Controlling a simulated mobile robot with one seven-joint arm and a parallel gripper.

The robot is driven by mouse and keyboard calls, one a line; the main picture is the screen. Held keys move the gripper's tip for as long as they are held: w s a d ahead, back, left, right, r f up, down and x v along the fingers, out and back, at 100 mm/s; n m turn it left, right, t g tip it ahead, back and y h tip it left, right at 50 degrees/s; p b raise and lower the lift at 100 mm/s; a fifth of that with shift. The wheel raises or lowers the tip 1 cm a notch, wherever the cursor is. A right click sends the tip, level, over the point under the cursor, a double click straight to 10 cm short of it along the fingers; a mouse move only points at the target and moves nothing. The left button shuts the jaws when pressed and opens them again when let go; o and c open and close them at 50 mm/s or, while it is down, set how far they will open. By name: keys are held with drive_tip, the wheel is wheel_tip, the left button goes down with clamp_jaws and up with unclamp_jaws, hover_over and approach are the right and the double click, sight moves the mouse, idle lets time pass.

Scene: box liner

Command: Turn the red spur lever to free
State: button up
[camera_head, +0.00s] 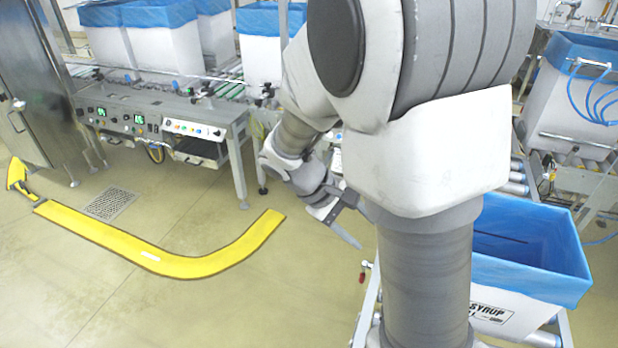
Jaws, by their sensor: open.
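A small red-ended lever (362,277) sticks up at the left side of the roller conveyor frame, beside the blue-lined box. I take it to be the red spur lever; any position marking is too small to read. My gripper (359,228) is open and empty, above the lever in the picture and apart from it. One grey finger points down to the right. The other finger is partly hidden behind my arm. My arm also hides much of the conveyor behind it.
A white box with a blue liner (530,245) stands on the conveyor at the right. A control bench (150,115) with a panel stands at the back left. A yellow curved floor strip (150,258) and a drain grate (113,203) lie on open floor at the left.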

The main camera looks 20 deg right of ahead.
drive_tip(key=w+d+f+n+t+h+b, duration=0.1)
drive_tip(key=w+f+n+t+h+b, duration=0.35)
drive_tip(key=f, duration=1.35)
drive_tip(key=w+d+f+n+t+y+b, duration=0.1)
drive_tip(key=f+n+t+b, duration=0.7)
drive_tip(key=f, duration=1)
drive_tip(key=w+d+f+n+t+h+b, duration=0.2)
drive_tip(key=f+n+b, duration=0.5)
drive_tip(key=f, duration=1.1)
drive_tip(key=w+d+n+b, duration=0.1)
drive_tip(key=w+d, duration=0.5)
drive_tip(key=w+d+n+b, duration=0.1)
drive_tip(key=w+d, duration=0.5)
drive_tip(key=shift+w+d+f+g+h+b, duration=0.1)
drive_tip(key=shift+w+d+g+h+b, duration=0.15)
drive_tip(key=shift+w+g+b, duration=0.15)
clamp_jaws()
